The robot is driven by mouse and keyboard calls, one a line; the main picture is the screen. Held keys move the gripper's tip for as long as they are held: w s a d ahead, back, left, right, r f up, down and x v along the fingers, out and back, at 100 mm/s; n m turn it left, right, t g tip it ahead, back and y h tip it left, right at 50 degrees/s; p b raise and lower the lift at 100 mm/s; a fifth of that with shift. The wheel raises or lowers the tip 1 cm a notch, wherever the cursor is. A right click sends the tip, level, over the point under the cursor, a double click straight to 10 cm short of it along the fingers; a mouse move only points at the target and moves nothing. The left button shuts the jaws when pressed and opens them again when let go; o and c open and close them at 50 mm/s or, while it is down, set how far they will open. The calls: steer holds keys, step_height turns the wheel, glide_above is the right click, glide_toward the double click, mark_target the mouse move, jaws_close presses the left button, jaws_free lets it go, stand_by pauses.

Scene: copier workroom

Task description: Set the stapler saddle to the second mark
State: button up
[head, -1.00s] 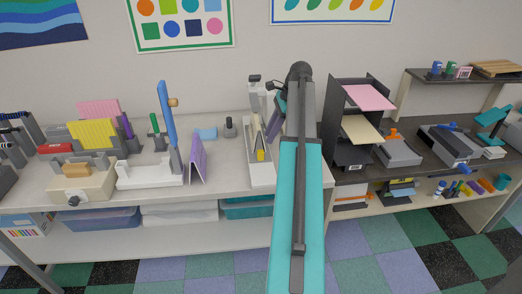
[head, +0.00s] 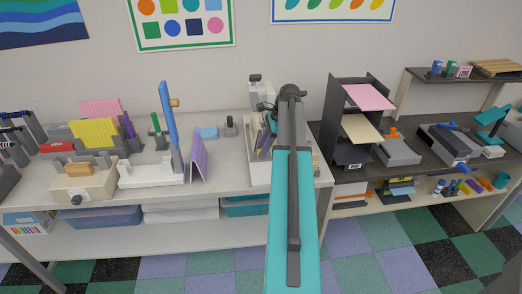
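A white upright device on a long pale base (head: 258,178), which looks like the stapler with its saddle, stands on the light counter. A small yellowish part shows low on the base, partly covered. My gripper (head: 265,122) is dark and small in the head view, over the middle of this device and close to it. I cannot tell if it touches. My arm hides the device's right side, and the marks are too small to make out. The gripper's fingers are not clear.
Left of the device stand a purple folded board (head: 199,160), a white stand with a blue lever (head: 168,115) and a beige box (head: 84,182). To the right are a black paper rack (head: 334,118) and grey machines on a dark counter (head: 397,150).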

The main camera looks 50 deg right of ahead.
jaws_close()
steer(key=shift+d, duration=0.1)
steer(key=shift+w+d+p, duration=0.4)
steer(key=shift+w+d, duration=1.05)
steer(key=shift+w, duration=0.3)
steer(key=shift+w+d+p, duration=0.4)
steer(key=shift+w+d, duration=1)
steer(key=shift+w, duration=0.3)
steer(key=shift+w+d+r, duration=0.15)
jaws_free()
